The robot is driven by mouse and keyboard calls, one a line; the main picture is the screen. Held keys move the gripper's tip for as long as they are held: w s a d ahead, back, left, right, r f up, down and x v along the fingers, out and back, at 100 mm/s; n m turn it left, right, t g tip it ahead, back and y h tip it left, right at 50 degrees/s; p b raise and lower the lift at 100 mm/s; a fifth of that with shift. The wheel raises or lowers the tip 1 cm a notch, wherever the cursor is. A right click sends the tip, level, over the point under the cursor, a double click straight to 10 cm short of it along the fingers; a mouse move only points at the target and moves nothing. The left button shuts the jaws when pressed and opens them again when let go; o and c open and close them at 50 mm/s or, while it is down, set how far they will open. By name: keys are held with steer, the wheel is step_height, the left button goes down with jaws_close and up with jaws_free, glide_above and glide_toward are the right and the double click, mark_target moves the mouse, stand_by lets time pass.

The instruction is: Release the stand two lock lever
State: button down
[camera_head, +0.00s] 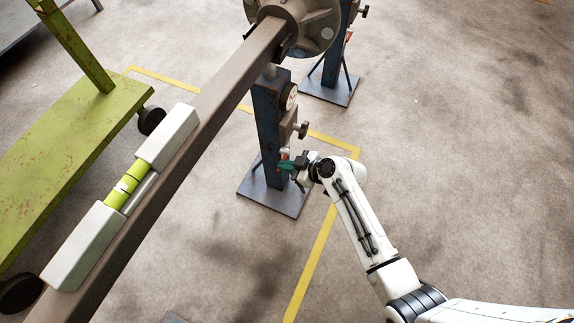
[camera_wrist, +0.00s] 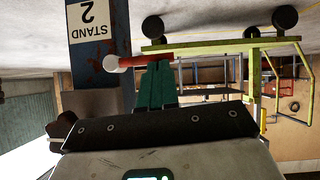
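The stand labelled STAND 2 is a blue post (camera_head: 268,125) on a flat square base under the axle beam in the head view. Its label (camera_wrist: 88,20) shows upside down at the top left of the wrist view. The lock lever (camera_wrist: 135,60) is a red bar with a pale round knob at its left end. My gripper (camera_wrist: 157,65) has green fingers close together, with their tips at the lever; I cannot tell whether they touch it. In the head view my gripper (camera_head: 286,166) is beside the post's lower part, and the lever is mostly hidden there.
The long brown axle beam (camera_head: 215,95) runs diagonally above the stand to a round hub (camera_head: 305,22). A second blue stand (camera_head: 335,75) is behind. A green wheeled cart (camera_head: 75,140) is at left. Floor on the right is clear.

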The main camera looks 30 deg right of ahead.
steer(key=shift+f, duration=0.1)
step_height(320, 180, down, 8)
steer(key=w+d+n+t+h+b, duration=0.1)
steer(key=n+t+h+b, duration=0.3)
steer(key=b, duration=0.9)
steer(key=shift+d+r+n, duration=0.15)
steer(key=shift+r+n, duration=0.05)
steer(key=shift+n, duration=0.5)
steer(key=shift+w+d, duration=0.15)
steer(key=shift+d, duration=0.05)
